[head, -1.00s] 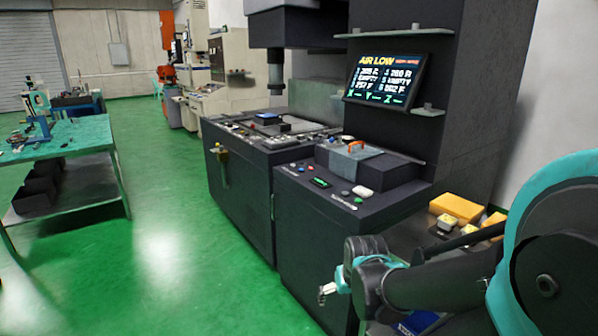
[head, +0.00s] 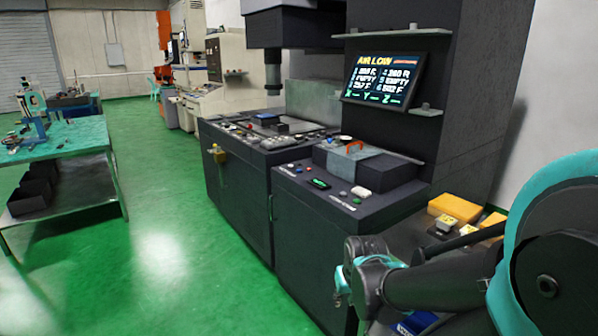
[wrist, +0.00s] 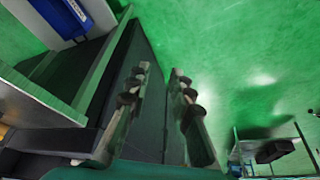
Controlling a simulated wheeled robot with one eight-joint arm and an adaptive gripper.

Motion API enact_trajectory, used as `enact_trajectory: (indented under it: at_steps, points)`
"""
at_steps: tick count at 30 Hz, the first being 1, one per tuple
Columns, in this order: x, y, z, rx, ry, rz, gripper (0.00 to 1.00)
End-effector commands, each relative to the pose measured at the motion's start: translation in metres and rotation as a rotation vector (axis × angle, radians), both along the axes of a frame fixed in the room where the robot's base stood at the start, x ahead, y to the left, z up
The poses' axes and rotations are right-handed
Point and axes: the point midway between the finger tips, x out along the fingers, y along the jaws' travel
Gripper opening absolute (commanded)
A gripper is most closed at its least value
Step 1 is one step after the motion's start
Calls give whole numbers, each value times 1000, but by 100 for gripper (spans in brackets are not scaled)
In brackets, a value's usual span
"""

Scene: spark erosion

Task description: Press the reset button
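The labels are too small to read, so I cannot tell which is the reset button. My gripper (head: 340,288) is low in front of the cabinet, below and apart from the panel. In the wrist view, my gripper (wrist: 161,70) has its two fingers apart with nothing between them, over the cabinet side and green floor.
A screen (head: 383,79) reads "AIR LOW" above the panel. Yellow boxes (head: 455,208) stand at right. A green-topped workbench (head: 62,139) is at left, with clear floor between.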

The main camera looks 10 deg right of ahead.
Motion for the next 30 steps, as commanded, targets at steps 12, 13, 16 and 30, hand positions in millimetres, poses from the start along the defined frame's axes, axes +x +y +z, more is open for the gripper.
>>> enact_trajectory:
  at_steps: [12,13,16,30]
  points:
    - [0,0,0,0,0,0,0]
    - [0,0,0,0,0,0,0]
    - [0,0,0,0,0,0,0]
    - [0,0,0,0,0,0,0]
